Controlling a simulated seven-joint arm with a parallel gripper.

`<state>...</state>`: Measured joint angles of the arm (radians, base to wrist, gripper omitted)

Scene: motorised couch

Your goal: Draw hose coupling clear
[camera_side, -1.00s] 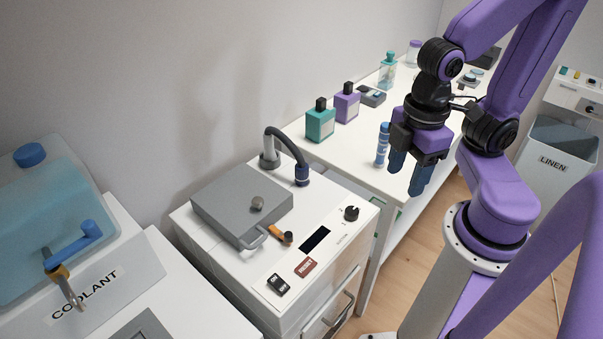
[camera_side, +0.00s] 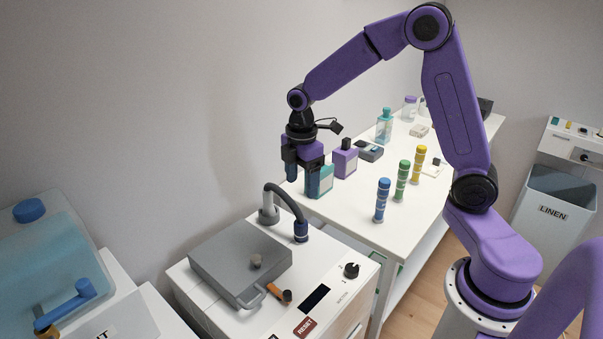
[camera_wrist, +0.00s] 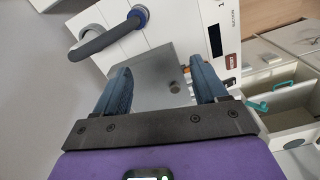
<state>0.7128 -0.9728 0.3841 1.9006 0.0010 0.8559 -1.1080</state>
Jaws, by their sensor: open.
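The hose coupling (camera_side: 301,231) is a dark collar with a blue ring at the lower end of a curved dark grey hose (camera_side: 287,195). It sits on the white machine's top, right of the hose's grey post (camera_side: 268,209). My gripper (camera_side: 302,180) is open and points down, above and apart from the coupling in the side view. In the wrist view nothing is held between the fingers (camera_wrist: 160,72); the grey lid shows beyond them. The coupling's seat is hidden.
The white machine has a grey lid (camera_side: 238,262) with an orange-and-black handle (camera_side: 279,292), a dial (camera_side: 351,271) and buttons. A teal bottle (camera_side: 326,181) stands close behind my gripper's fingers. Blue (camera_side: 382,201), green (camera_side: 402,181) and yellow (camera_side: 418,165) tubes stand on the bench.

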